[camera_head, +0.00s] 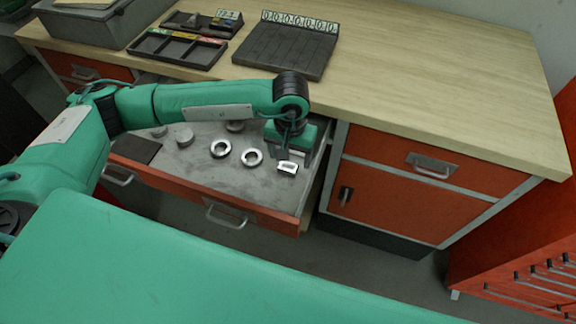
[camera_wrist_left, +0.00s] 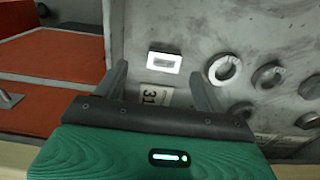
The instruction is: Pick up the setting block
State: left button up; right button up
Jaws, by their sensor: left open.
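The setting block (camera_head: 287,167) is a small bright metal block in the open drawer, near its right end. In the left wrist view the setting block (camera_wrist_left: 164,62) lies on the grey drawer floor with a pale, framed top. My left gripper (camera_head: 290,152) hangs over the drawer close to the block. In the left wrist view my left gripper (camera_wrist_left: 162,82) has its two fingers spread apart with nothing between them. The block shows slightly beyond the fingertips, between their lines. Whether the fingers are level with it I cannot tell. My right gripper is not in view.
Metal rings (camera_head: 252,157) and round grey pieces (camera_head: 184,136) lie left of the block in the drawer (camera_head: 215,180). A white label marked 31 (camera_wrist_left: 157,93) shows near the fingers. The drawer's right wall is close to the gripper. A dark slotted rack (camera_head: 288,48) stands on the bench (camera_head: 430,80).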

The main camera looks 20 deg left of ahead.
aim_at(287, 168)
pick_arm(q)
jog(key=shift+a+f, duration=0.1)
jog(key=shift+f, duration=0.3)
jog(key=f, duration=0.1)
jog(key=f+p, duration=0.1)
jog(key=f, duration=0.1)
jog(key=shift+a+f+p, duration=0.25)
jog(key=shift+p, duration=0.15)
jog(key=shift+f, duration=0.5)
jog(key=c, duration=1)
jog(key=shift+c, duration=1.2)
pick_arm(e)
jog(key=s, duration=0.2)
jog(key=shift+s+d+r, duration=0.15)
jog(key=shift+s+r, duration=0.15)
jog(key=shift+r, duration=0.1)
pick_arm(q)
jog(key=shift+r, duration=0.15)
